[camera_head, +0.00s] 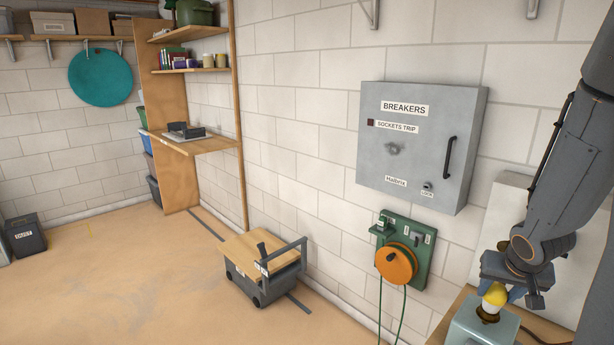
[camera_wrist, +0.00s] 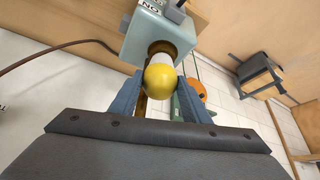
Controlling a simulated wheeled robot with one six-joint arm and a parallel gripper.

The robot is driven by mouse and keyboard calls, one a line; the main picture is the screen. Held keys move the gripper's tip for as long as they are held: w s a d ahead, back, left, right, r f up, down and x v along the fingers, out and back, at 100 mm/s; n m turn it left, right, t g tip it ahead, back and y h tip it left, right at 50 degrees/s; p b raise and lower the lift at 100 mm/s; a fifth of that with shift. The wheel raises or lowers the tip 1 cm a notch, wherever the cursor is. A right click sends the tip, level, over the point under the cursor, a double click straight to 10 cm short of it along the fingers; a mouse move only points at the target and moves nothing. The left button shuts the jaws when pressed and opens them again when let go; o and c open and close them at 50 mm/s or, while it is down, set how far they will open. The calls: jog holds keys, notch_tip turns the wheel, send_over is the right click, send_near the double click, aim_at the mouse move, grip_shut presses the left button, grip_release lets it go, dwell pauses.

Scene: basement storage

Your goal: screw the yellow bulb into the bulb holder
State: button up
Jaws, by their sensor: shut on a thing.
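The yellow bulb (camera_wrist: 160,79) is between the two fingers of my gripper (camera_wrist: 160,92) in the wrist view. Its pale base points into the round brown opening of the bulb holder (camera_wrist: 143,28), a pale green-grey box. In the head view the bulb (camera_head: 494,297) sits just above the top of the bulb holder (camera_head: 478,326), with my gripper (camera_head: 497,290) around it. The bulb looks upright and lined up with the holder. How deep its base sits in the opening cannot be told, as the fingers partly hide it.
The holder stands on a wooden surface (camera_head: 540,326) at the lower right, with a brown cable (camera_wrist: 52,49) running from it. A grey breaker cabinet (camera_head: 425,160) and a green panel with an orange reel (camera_head: 396,262) are on the wall. A grey cart (camera_head: 265,268) stands on the floor.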

jog(key=shift+w+a+m+g+h+b, duration=0.1)
jog(key=shift+m+g+h+b, duration=0.2)
jog(key=shift+m+b, duration=1.3)
jog(key=shift+a+m+g+h+b, duration=0.15)
jog(key=shift+h+b, duration=0.25)
jog(key=shift+b, duration=2.6)
